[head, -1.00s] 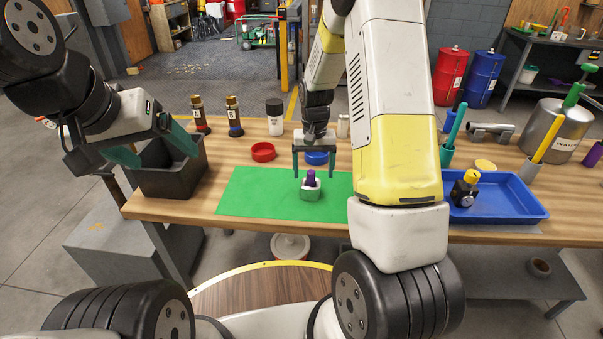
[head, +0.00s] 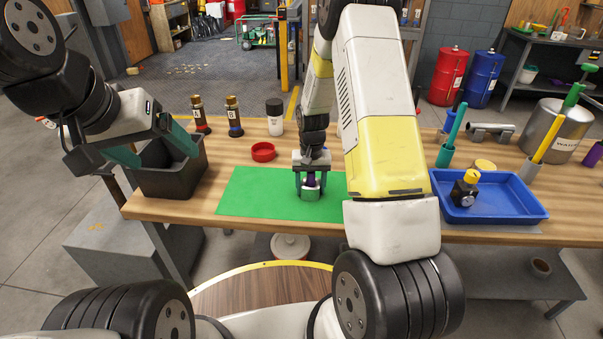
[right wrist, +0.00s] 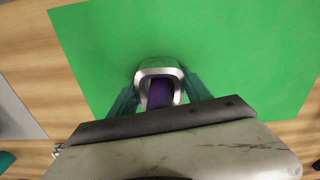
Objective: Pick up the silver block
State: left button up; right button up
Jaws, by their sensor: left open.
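The silver block (head: 311,195) stands on the green mat (head: 250,195), with a purple piece (head: 310,182) in its middle. In the right wrist view the silver block (right wrist: 159,72) is a rounded ring-like shape around the purple piece (right wrist: 160,95). My right gripper (head: 311,193) is lowered over it, with a teal finger against each side. It looks shut on the block, which still rests on or very near the mat. Part of the block is hidden by the fingers. My left gripper (head: 167,160) is open and empty above the dark bin.
The dark bin (head: 172,184) stands at the left table end. A blue tray (head: 510,207) holding a small black-and-yellow item (head: 466,188) lies right.

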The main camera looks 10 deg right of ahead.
jog(key=c, duration=0.9)
jog(key=shift+o, duration=0.2)
jog(key=shift+r, duration=0.1)
